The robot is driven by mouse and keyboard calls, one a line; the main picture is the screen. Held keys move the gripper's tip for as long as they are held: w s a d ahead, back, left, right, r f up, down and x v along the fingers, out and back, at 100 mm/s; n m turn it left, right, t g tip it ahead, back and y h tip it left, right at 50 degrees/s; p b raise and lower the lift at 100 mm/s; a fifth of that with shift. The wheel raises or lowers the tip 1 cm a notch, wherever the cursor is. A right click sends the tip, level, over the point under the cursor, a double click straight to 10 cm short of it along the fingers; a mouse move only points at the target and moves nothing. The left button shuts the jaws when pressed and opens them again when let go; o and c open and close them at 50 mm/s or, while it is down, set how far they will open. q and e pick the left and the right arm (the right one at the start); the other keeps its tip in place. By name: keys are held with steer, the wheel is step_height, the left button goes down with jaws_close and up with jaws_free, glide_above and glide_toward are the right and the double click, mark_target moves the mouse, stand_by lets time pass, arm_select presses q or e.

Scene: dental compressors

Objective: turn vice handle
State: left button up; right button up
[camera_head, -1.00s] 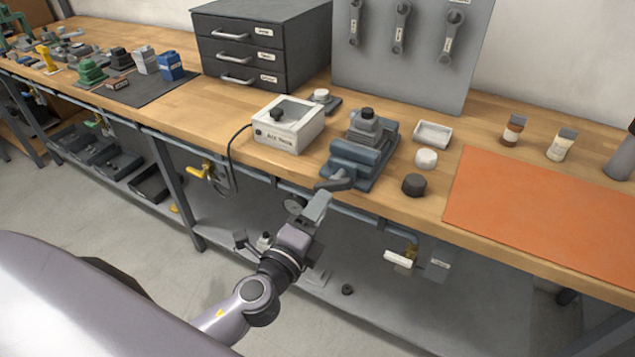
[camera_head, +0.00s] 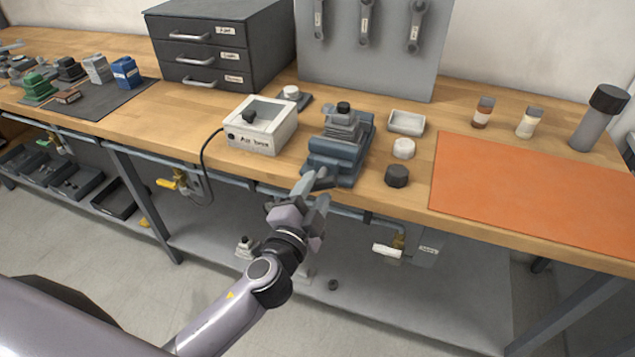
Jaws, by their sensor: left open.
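The blue-grey vice (camera_head: 337,157) stands on the wooden bench near its front edge, with stacked grey parts and a dark knob (camera_head: 343,107) on top. Its handle (camera_head: 322,180) sticks out at the front, low over the bench edge, and is partly hidden by my gripper. My left gripper (camera_head: 312,192) is open, its fingers pointing up at the handle from in front of the bench. The fingertips are at or very close to the handle; I cannot tell whether they touch it. My right gripper is not in view.
A white box (camera_head: 261,139) with a cable is left of the vice. A black cap (camera_head: 397,176), a white round piece (camera_head: 403,148) and a white tray (camera_head: 407,122) are at its right, before an orange mat (camera_head: 530,190). Pipes run under the bench edge.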

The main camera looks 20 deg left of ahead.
arm_select(q)
steer(key=shift+w, duration=1.1)
jaws_close()
steer(key=shift+m, duration=0.3)
jaws_free()
